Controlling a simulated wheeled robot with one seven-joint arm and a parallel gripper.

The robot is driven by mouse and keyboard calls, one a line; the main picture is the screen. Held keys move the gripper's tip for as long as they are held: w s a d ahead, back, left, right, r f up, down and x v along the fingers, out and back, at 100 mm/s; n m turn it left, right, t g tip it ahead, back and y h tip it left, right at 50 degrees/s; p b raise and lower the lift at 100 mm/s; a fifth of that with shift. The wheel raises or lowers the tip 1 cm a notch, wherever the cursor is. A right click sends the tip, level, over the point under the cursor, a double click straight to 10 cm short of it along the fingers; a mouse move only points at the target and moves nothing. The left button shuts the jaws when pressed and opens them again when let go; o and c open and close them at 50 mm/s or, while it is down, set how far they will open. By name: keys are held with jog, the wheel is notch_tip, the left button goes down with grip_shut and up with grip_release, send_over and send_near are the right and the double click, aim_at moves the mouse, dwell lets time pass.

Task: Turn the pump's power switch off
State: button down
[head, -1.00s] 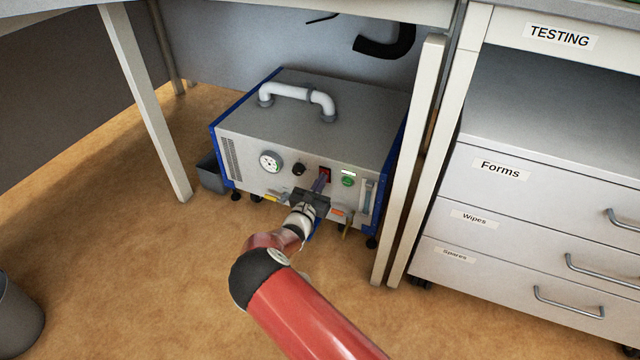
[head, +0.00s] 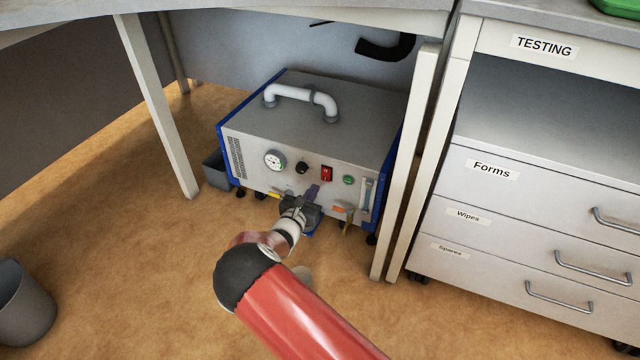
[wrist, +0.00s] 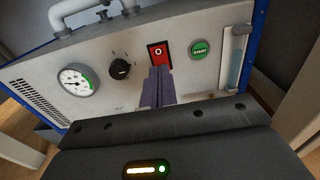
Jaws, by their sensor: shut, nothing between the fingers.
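The pump (head: 312,140) is a grey box with blue side edges and a white pipe handle, standing on the floor under the bench. Its power switch (head: 327,173) is a red rocker in a dark frame on the front panel. In the wrist view the switch (wrist: 159,54) shows a light circle mark. My gripper (head: 313,190) is shut and empty, in front of the panel and just below the switch. In the wrist view its closed fingertips (wrist: 158,72) overlap the switch's lower edge. I cannot tell whether they touch the panel.
A green START button (head: 348,180) is right of the switch. A black knob (head: 301,168) and a round gauge (head: 274,160) are left of it. Bench legs (head: 158,105) flank the pump. A drawer cabinet (head: 530,215) stands right, a grey bin (head: 22,305) lower left.

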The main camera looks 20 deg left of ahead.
jog(key=s, duration=0.6)
jog(key=shift+a+r, duration=0.25)
jog(key=shift+r, duration=0.15)
